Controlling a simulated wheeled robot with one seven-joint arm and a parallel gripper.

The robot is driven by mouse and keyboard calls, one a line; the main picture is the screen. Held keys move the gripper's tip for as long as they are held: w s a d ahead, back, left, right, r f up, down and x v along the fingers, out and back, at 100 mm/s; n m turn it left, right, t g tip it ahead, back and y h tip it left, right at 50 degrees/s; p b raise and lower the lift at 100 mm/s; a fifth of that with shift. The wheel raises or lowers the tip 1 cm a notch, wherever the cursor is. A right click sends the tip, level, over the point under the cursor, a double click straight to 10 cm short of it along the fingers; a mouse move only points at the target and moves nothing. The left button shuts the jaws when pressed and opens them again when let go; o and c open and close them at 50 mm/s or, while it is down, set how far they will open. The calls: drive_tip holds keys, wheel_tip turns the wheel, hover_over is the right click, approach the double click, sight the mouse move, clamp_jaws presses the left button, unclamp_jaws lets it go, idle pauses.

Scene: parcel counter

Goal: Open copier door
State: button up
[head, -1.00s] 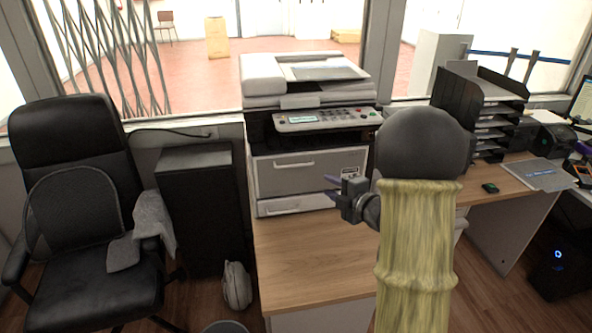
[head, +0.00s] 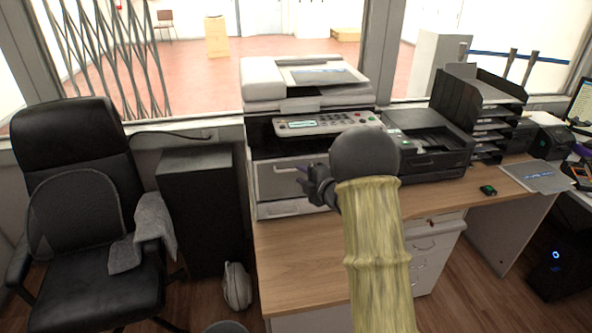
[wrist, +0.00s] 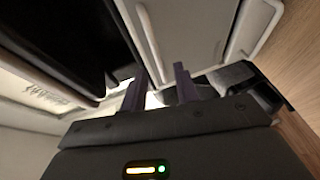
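The copier (head: 305,85) stands on the wooden desk by the window. Its grey front door (head: 272,182), with a pale horizontal handle, looks closed, and my arm hides its right part. My gripper (head: 303,176) is in front of the door, close to the handle's right end. In the wrist view, the two purple-grey fingers (wrist: 160,90) are apart with a gap between them. A grey panel with pale edges (wrist: 185,35) lies just beyond the fingertips. I cannot tell whether a finger touches the door or its handle.
A black printer (head: 428,150) and a black paper tray stack (head: 480,105) stand right of the copier. The desk front (head: 295,265) is clear. A black office chair (head: 80,200) and a dark cabinet (head: 195,210) are at the left.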

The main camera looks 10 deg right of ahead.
sight(294, 170)
drive_tip(key=shift+x, duration=1.95)
drive_tip(key=shift+d, duration=0.1)
clamp_jaws()
